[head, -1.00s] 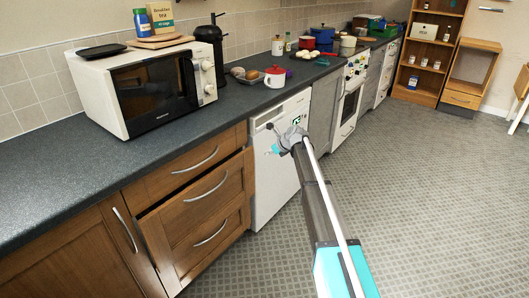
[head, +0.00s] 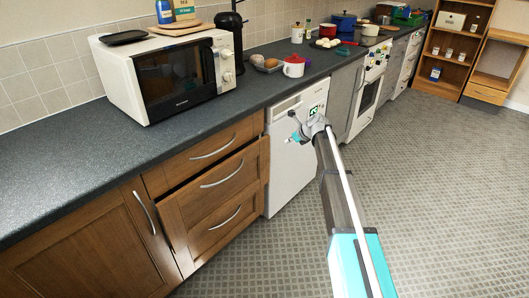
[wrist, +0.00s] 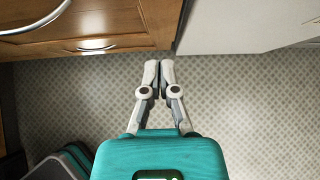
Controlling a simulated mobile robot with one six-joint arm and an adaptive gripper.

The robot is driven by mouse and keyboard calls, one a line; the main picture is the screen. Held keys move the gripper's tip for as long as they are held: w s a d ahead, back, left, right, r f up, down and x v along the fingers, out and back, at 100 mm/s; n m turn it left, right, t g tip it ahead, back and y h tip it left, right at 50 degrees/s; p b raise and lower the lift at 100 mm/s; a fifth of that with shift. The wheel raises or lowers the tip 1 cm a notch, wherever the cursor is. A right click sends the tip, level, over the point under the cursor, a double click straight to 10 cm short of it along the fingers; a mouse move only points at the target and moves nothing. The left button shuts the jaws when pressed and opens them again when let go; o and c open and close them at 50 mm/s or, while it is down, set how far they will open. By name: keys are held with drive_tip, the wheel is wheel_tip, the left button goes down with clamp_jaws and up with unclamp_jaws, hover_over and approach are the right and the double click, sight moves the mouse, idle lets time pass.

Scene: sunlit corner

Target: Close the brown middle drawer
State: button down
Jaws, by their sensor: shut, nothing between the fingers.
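The brown middle drawer (head: 212,196) is in the wooden cabinet in the head view, between a top drawer (head: 200,153) and a bottom drawer (head: 222,236). It stands out a little, with a dark gap above its front. It has a curved metal handle. My gripper (head: 294,136) is right of the drawer, in front of the white dishwasher, and apart from the drawer. In the wrist view the fingertips (wrist: 159,65) are together with nothing between them. Wooden drawer fronts (wrist: 105,22) with metal handles show at the upper left there.
The white dishwasher (head: 285,175) stands right of the drawers. A microwave (head: 170,75) and a red-lidded pot (head: 293,66) are on the dark counter (head: 60,165). The patterned floor (head: 440,190) in front is clear.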

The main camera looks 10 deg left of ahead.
drive_tip(key=s+a+f+t+y+b, duration=0.1)
drive_tip(key=s+a+f+b, duration=0.15)
drive_tip(key=s+a, duration=0.85)
drive_tip(key=y+b, duration=0.2)
drive_tip(key=b, duration=0.2)
approach(220, 173)
drive_tip(key=s+d+r, duration=0.1)
drive_tip(key=s+d, duration=0.1)
drive_tip(key=shift+a+t, duration=0.2)
drive_tip(key=shift+t, duration=0.2)
drive_tip(key=b+x, duration=0.4)
drive_tip(key=x, duration=0.6)
drive_tip(key=shift+d+f, duration=0.1)
drive_tip(key=shift+d, duration=0.1)
drive_tip(key=shift+w, duration=0.1)
